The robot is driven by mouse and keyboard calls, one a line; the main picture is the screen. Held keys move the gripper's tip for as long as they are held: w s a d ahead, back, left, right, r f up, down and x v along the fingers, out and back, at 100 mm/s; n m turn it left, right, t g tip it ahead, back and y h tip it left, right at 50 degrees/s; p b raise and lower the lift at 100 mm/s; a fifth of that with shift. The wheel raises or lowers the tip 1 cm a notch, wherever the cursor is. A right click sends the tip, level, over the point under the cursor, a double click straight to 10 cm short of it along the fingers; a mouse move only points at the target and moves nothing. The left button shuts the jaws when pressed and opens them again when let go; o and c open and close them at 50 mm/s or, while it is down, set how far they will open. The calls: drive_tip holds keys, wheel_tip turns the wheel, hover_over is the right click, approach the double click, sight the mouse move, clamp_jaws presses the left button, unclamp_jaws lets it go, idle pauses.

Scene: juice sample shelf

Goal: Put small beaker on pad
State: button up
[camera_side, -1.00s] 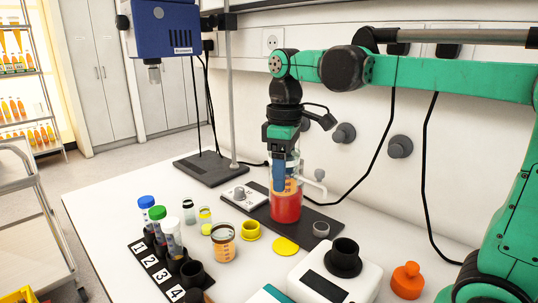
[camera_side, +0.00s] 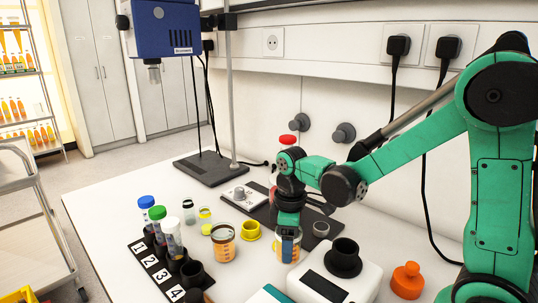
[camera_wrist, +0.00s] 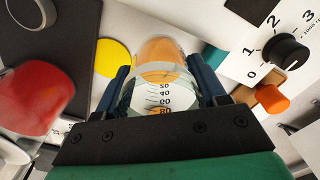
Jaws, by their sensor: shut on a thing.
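The small beaker (camera_side: 288,253) is clear glass with measuring marks and some orange content. My gripper (camera_side: 289,238) is shut around its sides, one blue finger facing the side camera. In the wrist view, the beaker (camera_wrist: 160,75) sits between the two blue fingers of my gripper (camera_wrist: 164,80). The pad, a round yellow disc (camera_wrist: 114,57), shows left of the beaker's far end in the wrist view. I cannot tell whether the beaker touches the pad or the table.
A red-filled vessel (camera_wrist: 35,95) stands close on the left in the wrist view, partly hidden behind my arm in the side view. A white device (camera_side: 335,280) is close right.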

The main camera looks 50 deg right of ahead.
drive_tip(key=shift+f, duration=2.1)
drive_tip(key=shift+f, duration=0.1)
drive_tip(key=o, duration=1)
